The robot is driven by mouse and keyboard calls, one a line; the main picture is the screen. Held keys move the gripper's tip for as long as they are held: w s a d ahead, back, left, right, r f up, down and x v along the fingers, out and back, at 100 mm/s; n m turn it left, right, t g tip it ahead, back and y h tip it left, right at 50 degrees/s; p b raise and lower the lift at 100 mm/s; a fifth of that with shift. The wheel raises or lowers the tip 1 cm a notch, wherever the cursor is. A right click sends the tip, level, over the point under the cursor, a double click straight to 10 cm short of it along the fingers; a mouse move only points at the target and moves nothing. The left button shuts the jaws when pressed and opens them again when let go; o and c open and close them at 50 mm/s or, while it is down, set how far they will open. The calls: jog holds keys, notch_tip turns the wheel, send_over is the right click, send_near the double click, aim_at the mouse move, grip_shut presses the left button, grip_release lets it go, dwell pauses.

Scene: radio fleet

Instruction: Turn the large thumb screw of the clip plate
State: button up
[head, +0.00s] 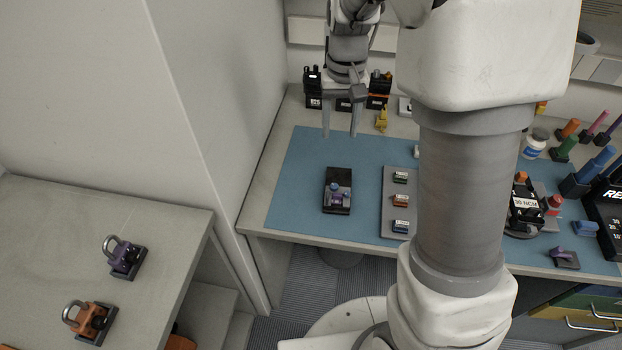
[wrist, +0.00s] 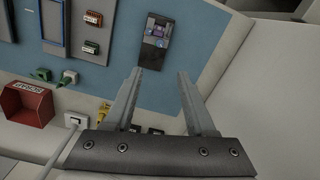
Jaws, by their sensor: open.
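A small dark plate (head: 336,204) with blue and purple knobs lies on the blue mat (head: 296,178). It looks like the clip plate, and its knobs (head: 339,190) are too small to tell the large thumb screw apart surely. The plate also shows in the wrist view (wrist: 155,42), at the top centre beyond my fingertips. My gripper (head: 340,135) is open and empty, pointing down above the far part of the mat. It is apart from the plate, and in the wrist view its two fingers (wrist: 160,72) have a clear gap between them.
A grey tray (head: 388,215) with several small labelled blocks lies right of the plate. Black radios (head: 313,90) stand along the back. A red bin (wrist: 27,104) shows in the wrist view. A wall panel (head: 215,90) rises left of the bench. The mat around the plate is clear.

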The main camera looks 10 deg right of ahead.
aim_at(334, 185)
notch_tip(334, 185, down, 17)
jog(key=shift+s+f+b, duration=0.15)
jog(key=shift+f+b, duration=0.05)
jog(key=shift+b, duration=0.8)
grip_shut()
